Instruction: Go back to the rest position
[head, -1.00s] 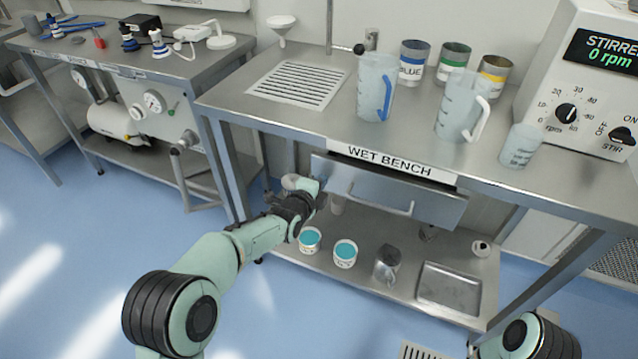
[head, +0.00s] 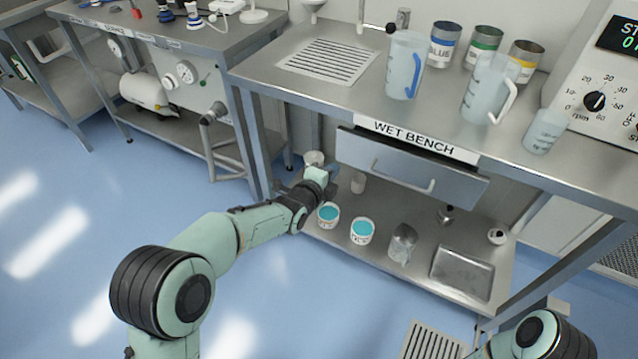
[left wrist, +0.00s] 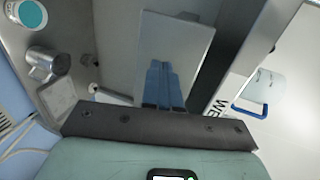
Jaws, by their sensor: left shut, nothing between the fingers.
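My left gripper (head: 332,174) is in front of the wet bench, just below and left of the left end of its drawer (head: 362,152). Its blue fingers (left wrist: 163,85) are together in the left wrist view, with nothing between them. The drawer stands out a little from under the bench top, and its handle (head: 404,184) is free. A grey panel, probably the drawer front (left wrist: 176,38), lies beyond the fingers in the left wrist view. My right gripper is not in view; only a part of my right arm shows at the lower right.
On the bench top are a blue-handled jug (head: 404,66), a white-handled jug (head: 484,90), a beaker (head: 544,131), several paint cans and a stirrer (head: 604,85). Floor left is clear.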

